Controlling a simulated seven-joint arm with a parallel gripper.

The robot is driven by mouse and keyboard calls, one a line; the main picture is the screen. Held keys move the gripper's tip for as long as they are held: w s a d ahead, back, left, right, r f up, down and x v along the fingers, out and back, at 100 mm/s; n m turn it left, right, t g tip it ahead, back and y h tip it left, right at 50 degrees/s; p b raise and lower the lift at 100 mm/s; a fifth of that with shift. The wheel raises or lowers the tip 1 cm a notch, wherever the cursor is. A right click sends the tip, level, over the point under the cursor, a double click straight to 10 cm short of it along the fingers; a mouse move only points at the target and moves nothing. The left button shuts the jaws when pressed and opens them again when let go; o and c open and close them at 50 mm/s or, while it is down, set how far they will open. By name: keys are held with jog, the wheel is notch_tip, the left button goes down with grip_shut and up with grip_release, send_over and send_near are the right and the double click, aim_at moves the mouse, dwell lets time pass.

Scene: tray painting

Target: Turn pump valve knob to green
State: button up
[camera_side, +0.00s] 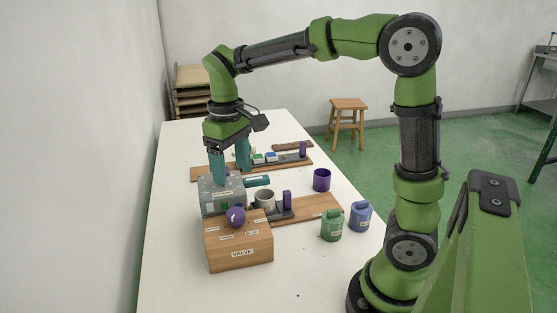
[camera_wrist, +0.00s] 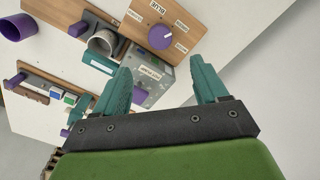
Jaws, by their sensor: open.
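The purple round valve knob (camera_side: 236,215) sits on top of a wooden box (camera_side: 240,250) with a VALVE label on its front. The knob has a small pale mark, and small labels surround it; which label the mark faces I cannot tell. In the wrist view the knob (camera_wrist: 161,37) shows beyond the fingertips, on the box top. My gripper (camera_side: 231,176) is open, its teal fingers pointing down, behind the knob and by the grey box. In the wrist view my gripper (camera_wrist: 160,70) has nothing between its fingers, and the knob is apart from them.
A grey box (camera_side: 221,195) stands right behind the valve box. A grey cup (camera_side: 265,199) and a purple upright block (camera_side: 287,199) stand to its right. A purple cup (camera_side: 321,180), a green canister (camera_side: 332,224) and a blue canister (camera_side: 360,216) stand farther right. The table's left side is clear.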

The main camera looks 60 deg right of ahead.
jog(key=s+a+r+m+t+y, duration=0.1)
jog(key=s+m+t, duration=0.1)
jog(key=s+t, duration=0.35)
jog(key=s+a+r+m+t+y, duration=0.1)
jog(key=s+a+m+t, duration=0.1)
jog(key=s, duration=0.6)
jog(key=m+g+h, duration=0.2)
jog(key=m+g, duration=0.6)
jog(key=m, duration=1.5)
send_over(286, 192)
notch_tip(286, 192, down, 5)
jog(key=shift+t, duration=0.25)
notch_tip(286, 192, down, 17)
jog(key=shift+r, duration=0.15)
jog(key=s+d, duration=0.9)
jog(key=shift+s+d+f, duration=0.2)
jog(key=shift+s+d, duration=0.05)
